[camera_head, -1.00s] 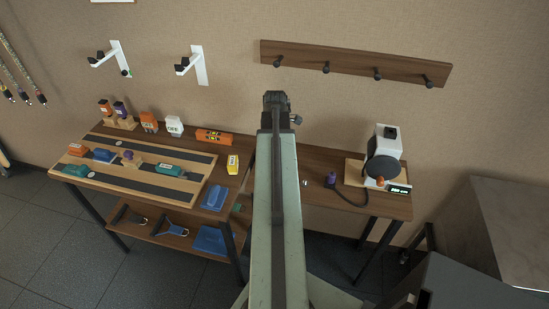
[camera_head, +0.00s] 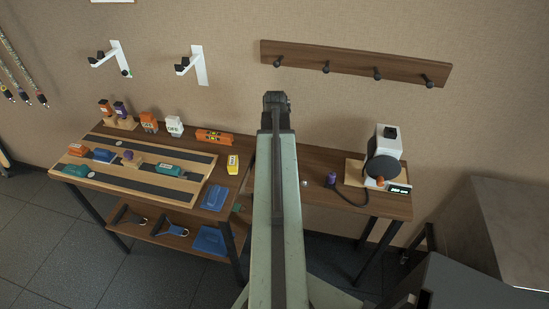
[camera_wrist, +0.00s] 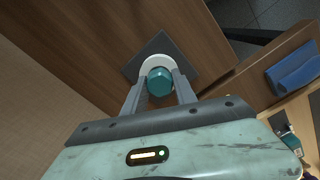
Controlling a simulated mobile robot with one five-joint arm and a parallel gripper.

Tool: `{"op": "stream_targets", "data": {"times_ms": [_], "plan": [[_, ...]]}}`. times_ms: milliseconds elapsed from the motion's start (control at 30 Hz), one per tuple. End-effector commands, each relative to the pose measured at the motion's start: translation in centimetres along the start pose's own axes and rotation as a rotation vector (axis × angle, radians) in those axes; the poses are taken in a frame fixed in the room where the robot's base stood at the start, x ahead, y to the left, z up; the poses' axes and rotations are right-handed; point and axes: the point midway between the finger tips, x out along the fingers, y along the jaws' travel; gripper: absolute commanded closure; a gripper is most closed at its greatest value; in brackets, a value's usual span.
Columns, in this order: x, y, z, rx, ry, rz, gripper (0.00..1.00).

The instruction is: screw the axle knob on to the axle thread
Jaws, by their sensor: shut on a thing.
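A teal faceted knob (camera_wrist: 160,82), which I take as the axle knob, sits between the two grey fingers of my gripper (camera_wrist: 160,88) in the wrist view. The fingers are shut on its sides. A white round part (camera_wrist: 155,62) shows just behind the knob, above a dark grey square plate (camera_wrist: 139,67) on the brown wooden surface. The axle thread is not visible, and I cannot tell how the knob sits against the white part. In the head view my arm hides the gripper and the knob.
In the head view, a long board (camera_head: 185,183) with several coloured blocks lies on the left table. A white machine with a dark disc (camera_head: 383,168) stands at the right. A purple piece (camera_head: 332,178) lies between. A peg rail (camera_head: 350,64) hangs behind.

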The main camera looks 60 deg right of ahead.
Motion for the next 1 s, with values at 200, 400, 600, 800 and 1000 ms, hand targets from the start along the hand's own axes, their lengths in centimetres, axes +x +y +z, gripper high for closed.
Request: {"op": "stream_targets", "data": {"times_ms": [200,400,600,800,1000], "plan": [[0.1,0.0,0.0,0.079,-0.001,-0.001,0.41],[0.1,-0.1,0.0,0.077,-0.001,-0.001,0.41],[-0.7,-0.1,0.0,0.077,0.0,-0.001,0.41],[-4.0,0.0,0.1,0.077,0.0,0.0,0.41],[-7.5,0.0,0.1,0.078,0.0,0.0,0.41]]}}
